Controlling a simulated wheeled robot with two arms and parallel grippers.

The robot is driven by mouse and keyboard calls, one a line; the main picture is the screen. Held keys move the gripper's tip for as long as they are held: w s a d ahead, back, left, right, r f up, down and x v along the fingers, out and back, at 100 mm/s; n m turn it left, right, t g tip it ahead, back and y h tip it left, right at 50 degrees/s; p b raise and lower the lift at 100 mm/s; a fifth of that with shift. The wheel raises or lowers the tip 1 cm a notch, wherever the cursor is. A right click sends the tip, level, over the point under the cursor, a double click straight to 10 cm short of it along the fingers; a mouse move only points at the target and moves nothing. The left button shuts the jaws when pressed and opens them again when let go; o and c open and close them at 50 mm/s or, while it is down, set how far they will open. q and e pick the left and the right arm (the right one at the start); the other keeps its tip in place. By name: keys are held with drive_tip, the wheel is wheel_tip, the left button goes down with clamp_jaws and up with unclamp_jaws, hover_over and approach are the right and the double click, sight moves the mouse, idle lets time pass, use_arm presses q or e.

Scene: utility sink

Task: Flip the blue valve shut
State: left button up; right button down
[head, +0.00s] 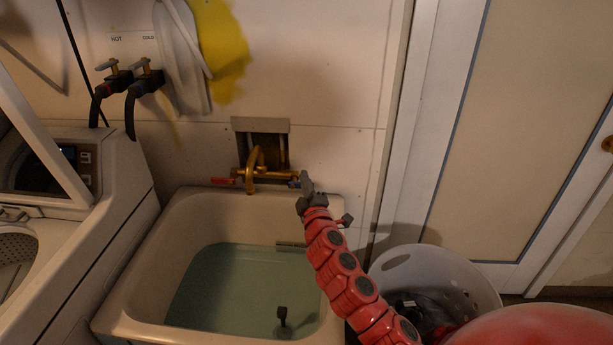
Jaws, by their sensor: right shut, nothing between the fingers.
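A brass faucet (256,168) is mounted in a recess in the wall above the sink. Its red handle (222,181) sticks out to the left. The blue valve (294,184) is at the right end of the faucet, and only a small bluish part of it shows beside my gripper. My right gripper (303,180) is shut and empty, right at the blue valve, with its tip up. I cannot tell whether it touches the valve. My left gripper is not in view.
The utility sink (170,235) below holds greenish water, with a dark upright piece (283,315) in it. A washing machine (120,220) stands at left, under hot and cold hose taps (146,77). A white basket (450,270) stands right of the sink, before a door (520,130).

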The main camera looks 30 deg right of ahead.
drive_tip(key=s+a+f+b, duration=0.1)
drive_tip(key=s+a+f, duration=0.1)
drive_tip(key=s+a, duration=0.2)
drive_tip(key=shift+s+f, duration=0.4)
drive_tip(key=shift+s, duration=0.5)
drive_tip(key=shift+r, duration=0.1)
